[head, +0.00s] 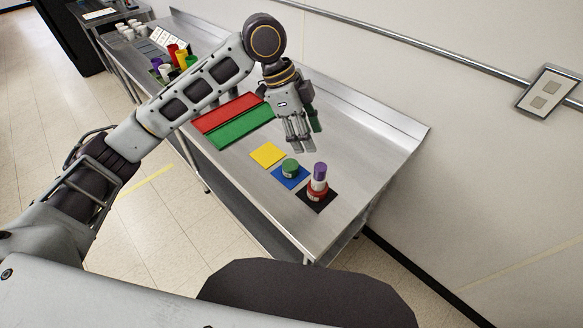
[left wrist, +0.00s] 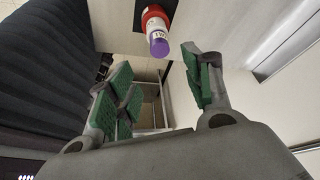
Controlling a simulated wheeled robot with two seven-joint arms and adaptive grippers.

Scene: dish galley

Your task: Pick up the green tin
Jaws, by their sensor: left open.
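The green tin (head: 290,166) is short and round and sits upright on the blue square (head: 279,180) on the steel counter. My left gripper (head: 303,138) hangs above the counter, behind the tin in the head view, apart from it. Its fingers are spread with green pads and nothing between them. In the left wrist view the open left gripper (left wrist: 162,82) also shows empty, and the green tin cannot be made out there. My right gripper is in neither view.
A purple, white and red stack (head: 319,180) stands on the black square (head: 327,203), close right of the tin; its purple top shows in the left wrist view (left wrist: 158,46). Coloured cups (head: 181,57) stand farther back.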

